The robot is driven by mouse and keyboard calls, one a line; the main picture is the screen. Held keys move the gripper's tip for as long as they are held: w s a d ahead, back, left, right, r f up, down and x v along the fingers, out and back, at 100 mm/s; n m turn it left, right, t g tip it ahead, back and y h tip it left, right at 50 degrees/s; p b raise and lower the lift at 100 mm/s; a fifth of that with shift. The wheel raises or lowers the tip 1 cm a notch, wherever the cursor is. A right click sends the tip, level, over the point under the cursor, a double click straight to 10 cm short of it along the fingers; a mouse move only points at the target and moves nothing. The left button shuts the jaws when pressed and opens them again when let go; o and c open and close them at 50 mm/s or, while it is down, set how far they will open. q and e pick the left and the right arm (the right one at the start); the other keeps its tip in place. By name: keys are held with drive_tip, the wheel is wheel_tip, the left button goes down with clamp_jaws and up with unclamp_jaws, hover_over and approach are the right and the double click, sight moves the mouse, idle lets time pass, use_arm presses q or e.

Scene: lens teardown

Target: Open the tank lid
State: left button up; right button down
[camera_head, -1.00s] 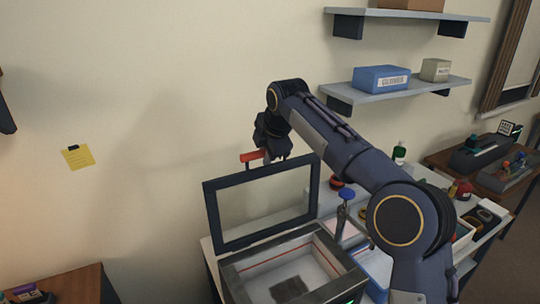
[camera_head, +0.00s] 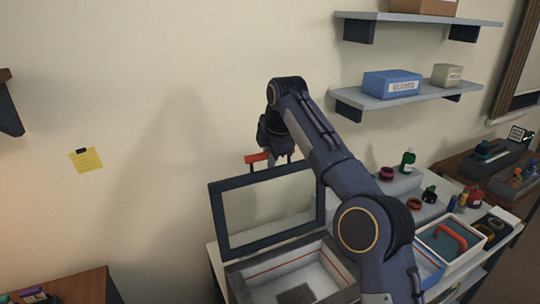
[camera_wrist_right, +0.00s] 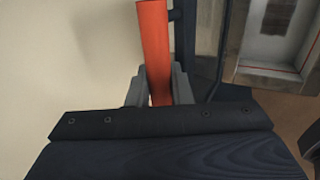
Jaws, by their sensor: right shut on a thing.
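The tank (camera_head: 240,284) is an open-topped grey box with a pale interior and a red line around its inside wall. Its lid (camera_head: 216,222), a dark frame with a clear pane, stands raised, close to upright, along the tank's back edge. A red handle (camera_head: 257,158) is at the lid's top edge. My right gripper (camera_head: 276,160) is at this handle, above the lid. In the right wrist view the fingers (camera_wrist_right: 158,92) are shut on the red handle (camera_wrist_right: 154,45). My left gripper is not in view.
Shelves with a blue box (camera_head: 391,83) hang on the wall at upper right. My right arm covers part of the tank's right side.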

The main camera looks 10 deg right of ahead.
drive_tip(key=c, duration=1.4)
unclamp_jaws()
drive_tip(key=shift+o, duration=0.2)
drive_tip(key=shift+r, duration=0.1)
drive_tip(key=shift+s+r, duration=0.1)
drive_tip(key=shift+r, duration=0.1)
drive_tip(key=s+d+r+b, duration=0.2)
drive_tip(key=s+b, duration=0.2)
drive_tip(key=s, duration=0.2)
drive_tip(key=s+d+r+b, duration=0.2)
drive_tip(key=s+b, duration=0.2)
drive_tip(key=s, duration=0.3)
drive_tip(key=shift+d+b, duration=0.35)
drive_tip(key=shift+d, duration=0.05)
